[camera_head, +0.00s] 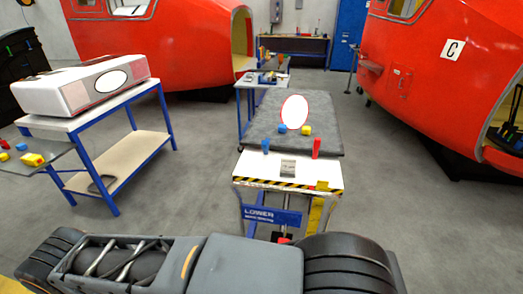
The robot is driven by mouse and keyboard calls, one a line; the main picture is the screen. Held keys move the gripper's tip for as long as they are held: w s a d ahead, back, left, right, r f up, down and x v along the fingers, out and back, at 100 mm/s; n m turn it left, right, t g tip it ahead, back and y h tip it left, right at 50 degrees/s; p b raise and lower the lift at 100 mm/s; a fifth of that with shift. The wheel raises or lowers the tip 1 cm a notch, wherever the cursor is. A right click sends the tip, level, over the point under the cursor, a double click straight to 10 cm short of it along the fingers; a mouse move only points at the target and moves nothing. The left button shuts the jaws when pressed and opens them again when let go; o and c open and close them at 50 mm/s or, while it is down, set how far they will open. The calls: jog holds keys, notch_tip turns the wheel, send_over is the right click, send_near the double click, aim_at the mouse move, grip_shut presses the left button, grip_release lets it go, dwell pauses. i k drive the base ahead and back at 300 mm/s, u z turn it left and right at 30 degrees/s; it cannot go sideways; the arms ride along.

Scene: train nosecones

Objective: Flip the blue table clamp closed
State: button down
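A white-topped table (255,177) with a yellow-black striped front edge stands ahead of me, right of the picture's middle. A small blue upright piece (265,146), which looks like the blue clamp, stands at the left of its white top. It is too small to tell how its lever is set. A red upright piece (317,148) stands at the right. A grey metal plate (288,168) lies between and in front of them. My gripper is not in view.
Behind the white top is a dark grey surface (325,112) with a white oval (295,111), a blue piece (282,129) and a yellow piece (306,131). A blue-framed bench (122,163) stands left. Red train noses (165,50) stand behind and right. Grey floor (200,190) is clear between.

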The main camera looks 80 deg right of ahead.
aim_at(265, 145)
jog(key=z, duration=1.05)
jog(key=i, duration=0.95)
jog(key=z, duration=1)
